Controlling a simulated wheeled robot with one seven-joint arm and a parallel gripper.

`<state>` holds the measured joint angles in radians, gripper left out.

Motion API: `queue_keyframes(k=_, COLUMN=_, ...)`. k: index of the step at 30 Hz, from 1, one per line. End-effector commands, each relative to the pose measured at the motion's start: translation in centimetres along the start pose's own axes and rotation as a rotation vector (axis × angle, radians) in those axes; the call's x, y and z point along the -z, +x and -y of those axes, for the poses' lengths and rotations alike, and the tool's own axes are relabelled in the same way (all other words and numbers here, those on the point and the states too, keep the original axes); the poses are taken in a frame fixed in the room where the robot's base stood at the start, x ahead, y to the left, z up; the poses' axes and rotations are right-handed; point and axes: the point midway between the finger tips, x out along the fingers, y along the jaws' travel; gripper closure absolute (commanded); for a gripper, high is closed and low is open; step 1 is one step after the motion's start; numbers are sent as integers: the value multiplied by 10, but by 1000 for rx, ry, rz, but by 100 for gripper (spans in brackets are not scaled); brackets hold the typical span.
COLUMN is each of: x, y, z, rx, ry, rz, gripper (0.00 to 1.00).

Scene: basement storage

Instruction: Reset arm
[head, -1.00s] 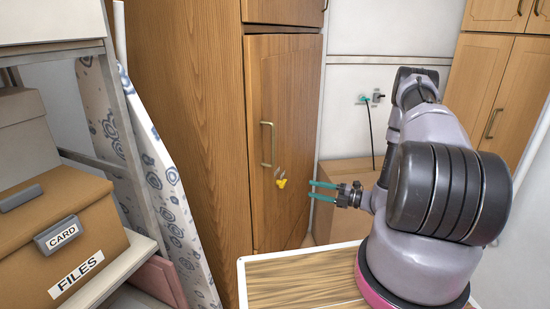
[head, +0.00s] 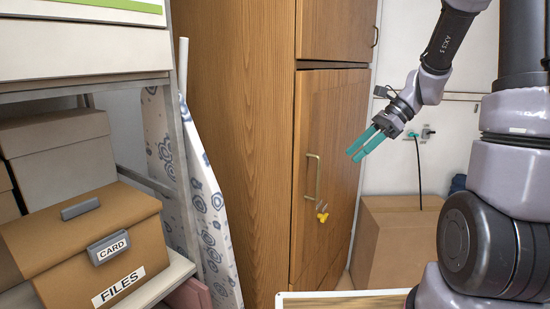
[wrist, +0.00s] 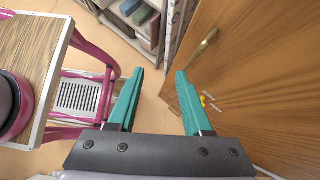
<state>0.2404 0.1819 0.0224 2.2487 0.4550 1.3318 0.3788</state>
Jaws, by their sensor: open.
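My gripper (head: 366,145) is in the upper right of the head view, with teal fingers pointing down and left. The fingers are apart and nothing is between them. It is in front of the wooden cabinet door (head: 335,150), near the height of the door's brass handle (head: 313,177) and to its right. In the wrist view, my gripper (wrist: 155,85) shows both fingers spread over open floor, with the cabinet door (wrist: 260,70) close on the right. I cannot tell the exact gap to the door.
Keys with a yellow tag (head: 322,213) hang in the lower cabinet door. A cardboard box (head: 395,240) stands right of the cabinet. A shelf with a files box (head: 85,240) and a patterned ironing board (head: 205,200) are at left. A socket with a teal plug (head: 412,134) is behind.

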Motion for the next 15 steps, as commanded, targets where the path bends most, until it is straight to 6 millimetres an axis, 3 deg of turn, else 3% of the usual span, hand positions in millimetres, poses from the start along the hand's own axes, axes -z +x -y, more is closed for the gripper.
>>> queue_keyframes(k=6, x=-38, y=-37, z=-44, rx=51, ry=-424, rz=-254, gripper=50)
queue_keyframes(k=15, x=-70, y=-87, z=-100, rx=121, ry=-968, rz=-614, gripper=50)
